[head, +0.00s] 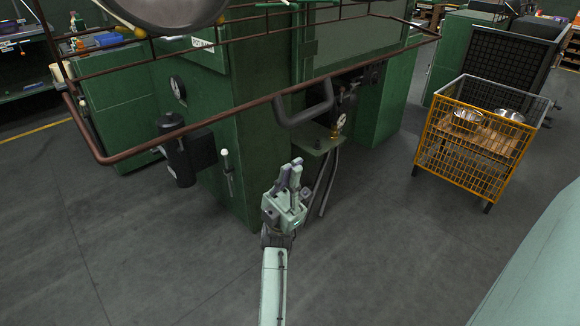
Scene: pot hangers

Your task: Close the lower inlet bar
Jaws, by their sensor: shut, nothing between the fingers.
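My gripper (291,166) is raised, with its two fingers together and nothing visible between them. It appears in front of the green machine (230,180), below a dark bent handle or pipe (307,108). No part is clearly identifiable as the lower inlet bar. A lever with a white tip (225,154) stands on the machine's left side, left of my gripper and apart from it. A long rusty-brown bar (235,111) crosses in front of the machine, above my gripper in the picture.
A metal pot (180,10) is partly in view on the rusty rack at the top. A yellow wire cage (470,150) with metal bowls stands at the right. A dark cylinder (176,150) juts from the machine's left. Grey floor (380,250) is clear around my arm.

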